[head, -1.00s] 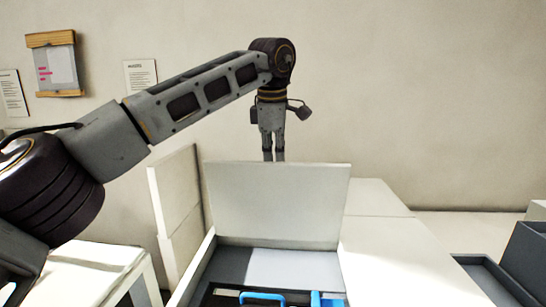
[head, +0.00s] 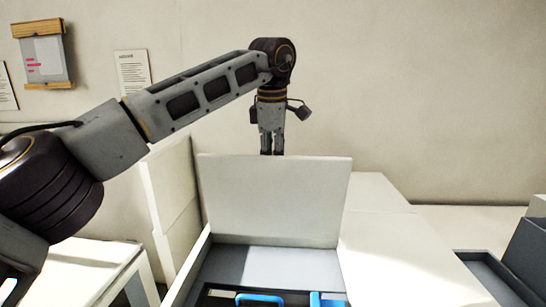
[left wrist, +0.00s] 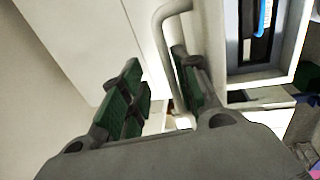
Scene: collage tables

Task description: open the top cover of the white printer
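The white printer (head: 395,255) stands in front of me. Its top cover (head: 275,200) is raised nearly upright, with the dark interior (head: 225,262) and blue parts (head: 262,299) showing in front of it. My left gripper (head: 272,152) points down at the cover's top edge, and its fingertips are partly hidden behind the cover. In the left wrist view the fingers (left wrist: 158,62) are apart, with a pale curved edge showing close to the right finger. Contact with the cover cannot be told. My right gripper is not in view.
Tall white panels (head: 172,205) stand left of the cover. A white unit (head: 85,270) is at the lower left, and a dark grey tray (head: 485,270) at the right. A clipboard (head: 45,55) and a paper sheet (head: 133,73) hang on the wall behind.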

